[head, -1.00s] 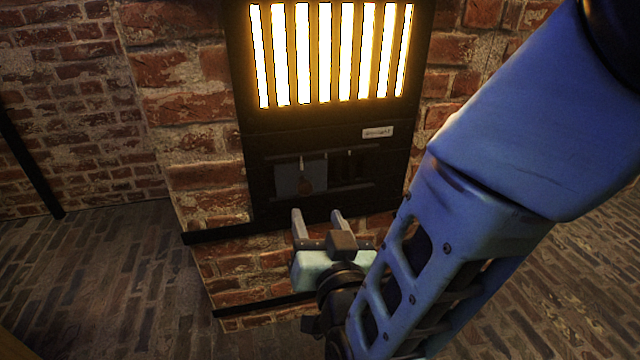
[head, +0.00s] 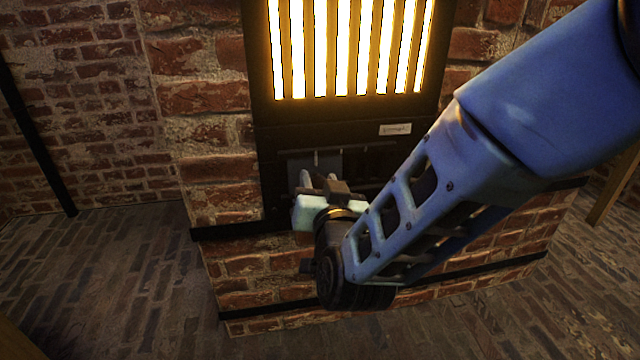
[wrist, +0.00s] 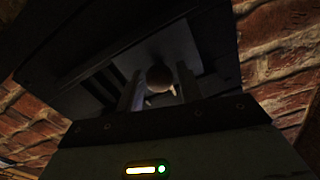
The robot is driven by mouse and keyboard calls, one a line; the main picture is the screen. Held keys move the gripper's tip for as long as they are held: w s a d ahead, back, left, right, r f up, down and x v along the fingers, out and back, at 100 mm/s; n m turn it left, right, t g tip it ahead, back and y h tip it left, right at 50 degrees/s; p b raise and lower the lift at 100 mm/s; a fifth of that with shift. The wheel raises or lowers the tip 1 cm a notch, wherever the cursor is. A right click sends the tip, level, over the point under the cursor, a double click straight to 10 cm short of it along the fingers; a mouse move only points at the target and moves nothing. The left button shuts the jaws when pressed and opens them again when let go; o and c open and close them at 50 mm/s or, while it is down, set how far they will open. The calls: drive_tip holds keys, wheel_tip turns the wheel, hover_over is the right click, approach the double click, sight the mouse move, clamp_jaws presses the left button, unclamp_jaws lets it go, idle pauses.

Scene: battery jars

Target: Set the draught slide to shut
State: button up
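The draught slide (head: 328,160) is a grey plate in a dark metal panel below the glowing grate. It sits at the left part of its track, with a darker stretch to its right. Its round knob (wrist: 159,77) shows in the wrist view and is hidden in the head view. My gripper (head: 320,180) is in front of the slide's lower part. In the wrist view its two fingers (wrist: 158,88) stand on either side of the knob, with a visible gap on each side. The gripper is open; I cannot tell how deep the knob sits between the fingers.
A brightly glowing grate (head: 350,45) is above the panel. A small white label (head: 395,129) is at the panel's upper right. Brick wall (head: 210,120) surrounds the panel, and a dark ledge (head: 225,231) runs below it. The floor at left is clear.

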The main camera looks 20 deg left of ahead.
clamp_jaws()
drive_tip(key=w+d, duration=0.1)
drive_tip(key=d, duration=0.1)
drive_tip(key=w+d, duration=0.2)
drive_tip(key=d, duration=0.1)
drive_tip(key=w+d, duration=0.2)
drive_tip(key=d, duration=0.1)
drive_tip(key=shift+d, duration=0.1)
drive_tip(key=shift+o, duration=2.1)
unclamp_jaws()
drive_tip(key=shift+d, duration=0.1)
